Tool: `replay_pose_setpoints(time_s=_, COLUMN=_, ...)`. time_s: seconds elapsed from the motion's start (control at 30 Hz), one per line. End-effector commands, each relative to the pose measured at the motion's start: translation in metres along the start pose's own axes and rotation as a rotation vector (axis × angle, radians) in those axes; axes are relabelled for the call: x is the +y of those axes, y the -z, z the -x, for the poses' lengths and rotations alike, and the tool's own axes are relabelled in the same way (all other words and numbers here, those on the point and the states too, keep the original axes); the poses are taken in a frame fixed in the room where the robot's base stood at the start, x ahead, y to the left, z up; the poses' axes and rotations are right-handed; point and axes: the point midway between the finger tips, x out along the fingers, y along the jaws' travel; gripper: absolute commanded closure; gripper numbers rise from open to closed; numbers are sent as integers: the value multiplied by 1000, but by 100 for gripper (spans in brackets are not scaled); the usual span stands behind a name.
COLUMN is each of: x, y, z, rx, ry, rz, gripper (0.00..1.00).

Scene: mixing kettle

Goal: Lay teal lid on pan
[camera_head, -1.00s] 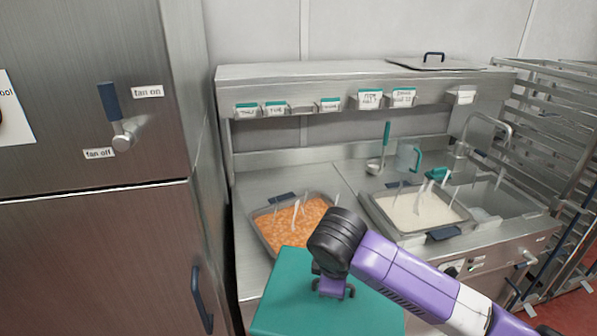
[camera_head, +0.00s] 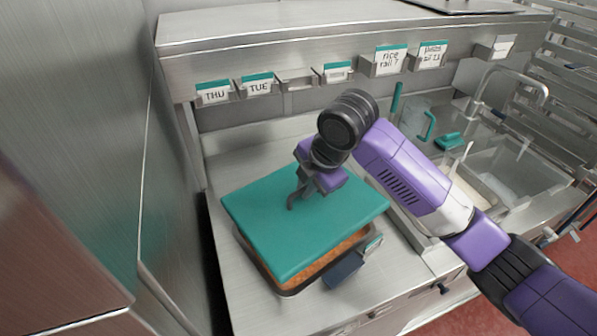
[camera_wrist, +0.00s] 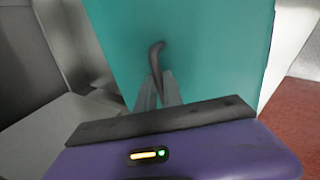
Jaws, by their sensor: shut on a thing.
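The teal lid (camera_head: 265,215) is a flat rectangular board with a dark handle on top. My gripper (camera_head: 303,190) is shut on that handle. The pan (camera_head: 285,290) of orange food stands on the steel counter under the lid. The lid covers most of it, and a strip of orange food shows along the near right side. I cannot tell whether the lid touches the rim. In the wrist view the teal lid (camera_wrist: 215,60) fills the upper middle, and the handle (camera_wrist: 156,62) rises by my fingers.
A second pan with pale contents (camera_head: 490,190) is to the right, partly behind my arm. A teal-handled jug (camera_head: 415,122) and a sink (camera_head: 500,170) are at the back right. A shelf with label cards (camera_head: 258,85) runs above. A steel cabinet wall (camera_head: 90,130) bounds the left.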

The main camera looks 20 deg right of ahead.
Motion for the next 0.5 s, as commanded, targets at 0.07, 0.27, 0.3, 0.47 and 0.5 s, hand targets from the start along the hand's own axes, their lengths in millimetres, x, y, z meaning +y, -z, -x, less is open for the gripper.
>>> replay_pose_setpoints(time_s=0.07, x=0, y=0, z=-1, rx=2, ry=-1, rz=5, gripper=100)
replay_pose_setpoints(time_s=0.27, x=-5, y=0, z=-11, rx=1, ry=0, rz=4, gripper=100)
replay_pose_setpoints(time_s=0.3, x=-6, y=0, z=-14, rx=1, ry=0, rz=4, gripper=100)
replay_pose_setpoints(time_s=0.47, x=-12, y=-1, z=-29, rx=1, ry=-1, rz=3, gripper=100)
replay_pose_setpoints(time_s=0.5, x=-14, y=-1, z=-33, rx=1, ry=-1, rz=3, gripper=100)
